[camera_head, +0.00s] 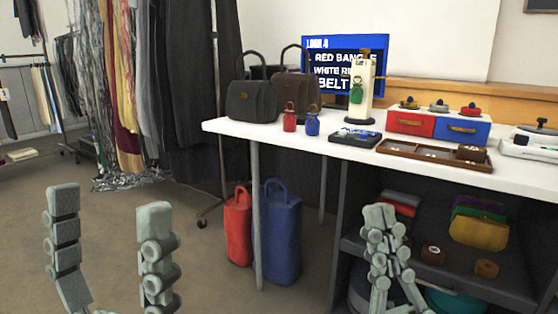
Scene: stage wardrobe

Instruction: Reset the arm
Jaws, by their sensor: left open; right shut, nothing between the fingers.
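My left gripper (109,229) is at the lower left, its two grey-green segmented fingers spread wide apart with nothing between them. It is over the floor, left of the table. My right gripper (381,215) is at the lower middle right, its fingers together and empty. It is in front of the table's lower shelf and hides part of it. Both grippers point upward in the picture and appear apart from the furniture. The arms behind them are mostly outside the frame.
A white table (228,127) carries a black handbag (252,102), a brown handbag (291,88), a jewellery stand (361,92), a wooden tray (401,149) and red and blue drawers (462,132). Red (238,228) and blue (280,235) bags stand below. Clothes racks are left; floor (120,207) is open.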

